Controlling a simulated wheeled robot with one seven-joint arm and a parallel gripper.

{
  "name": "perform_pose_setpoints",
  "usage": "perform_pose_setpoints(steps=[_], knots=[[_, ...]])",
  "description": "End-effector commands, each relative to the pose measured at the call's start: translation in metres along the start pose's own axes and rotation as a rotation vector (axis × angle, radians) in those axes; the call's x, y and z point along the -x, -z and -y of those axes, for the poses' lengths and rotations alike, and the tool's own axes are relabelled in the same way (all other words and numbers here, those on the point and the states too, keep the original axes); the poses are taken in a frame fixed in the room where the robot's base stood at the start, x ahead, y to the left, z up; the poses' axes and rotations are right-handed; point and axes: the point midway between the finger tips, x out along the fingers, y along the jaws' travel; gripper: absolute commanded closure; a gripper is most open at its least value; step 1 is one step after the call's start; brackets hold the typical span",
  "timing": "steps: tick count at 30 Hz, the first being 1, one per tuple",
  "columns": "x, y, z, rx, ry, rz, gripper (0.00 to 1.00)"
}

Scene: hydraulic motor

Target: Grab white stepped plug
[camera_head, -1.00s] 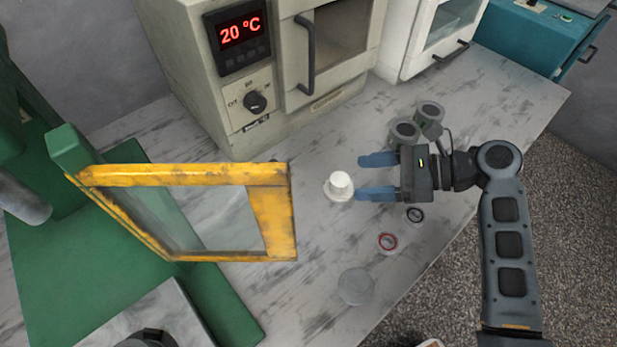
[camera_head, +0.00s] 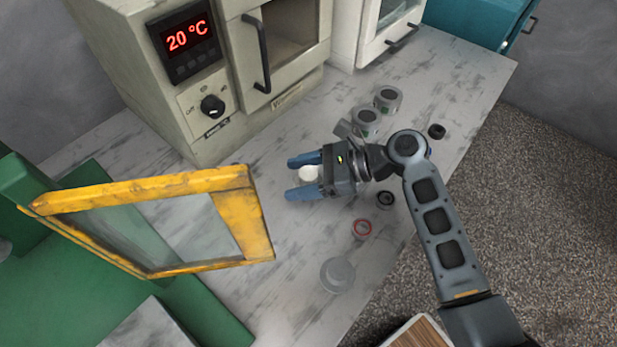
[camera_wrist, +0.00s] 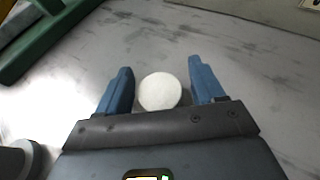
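The white stepped plug (camera_head: 309,173) stands on the marble-look bench top, and only its pale round upper part shows clearly. My gripper (camera_head: 297,178) is open around it, with one blue finger on each side. In the wrist view the round white top of the plug (camera_wrist: 160,92) lies between the two blue fingers (camera_wrist: 160,85), with a visible gap on both sides. The plug's wider lower step is mostly hidden by the fingers and the gripper body.
An oven with a 20 °C display (camera_head: 187,36) stands behind. A green machine with a yellow-framed guard (camera_head: 242,222) is to the left.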

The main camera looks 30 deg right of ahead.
Motion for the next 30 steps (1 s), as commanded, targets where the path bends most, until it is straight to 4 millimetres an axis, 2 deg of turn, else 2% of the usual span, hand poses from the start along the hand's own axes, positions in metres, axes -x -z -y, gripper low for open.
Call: perform_pose_setpoints(steps=[2,17,25,30], knots=[[0.000,0.000,0.000,0.000,0.000,0.000,0.40],[0.000,0.001,0.000,-0.001,0.000,-0.001,0.88],[0.001,0.000,0.000,-0.001,-0.001,-0.002,0.88],[0.005,-0.010,0.000,0.000,0.000,0.000,0.88]])
